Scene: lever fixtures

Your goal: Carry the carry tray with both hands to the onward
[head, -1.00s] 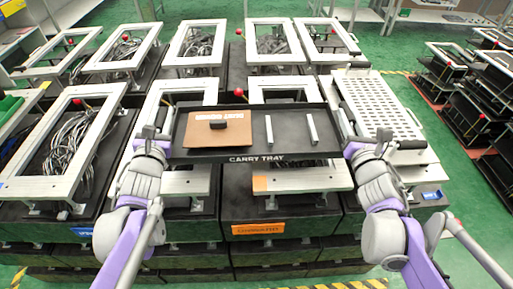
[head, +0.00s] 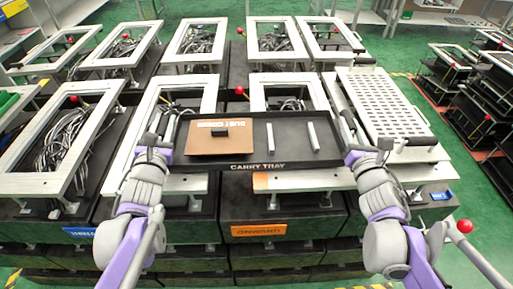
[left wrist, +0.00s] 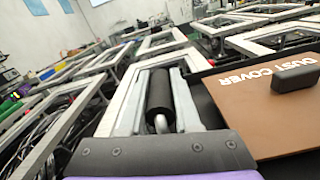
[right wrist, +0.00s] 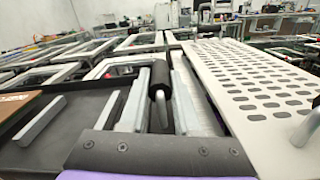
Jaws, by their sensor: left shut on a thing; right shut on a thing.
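The black carry tray (head: 255,167) is held up between my two grippers, roughly level, above the fixtures. A brown dust cover (head: 207,141) with a black handle lies in its left part, and two light bars (head: 291,136) stand in its right part. My left gripper (head: 165,132) is shut on the tray's left handle, a black grip that shows in the left wrist view (left wrist: 159,92). My right gripper (head: 350,130) is shut on the right handle, whose black grip shows in the right wrist view (right wrist: 158,80). An orange label reading ONWARD (head: 259,230) is on the black base below the tray.
White open frames with cables (head: 75,140) stand left and behind. A perforated white plate (head: 385,103) is close to the right. A blue label (head: 80,232) marks the left base. Red knobs (head: 239,91) stand up among the frames. Green floor shows at the right.

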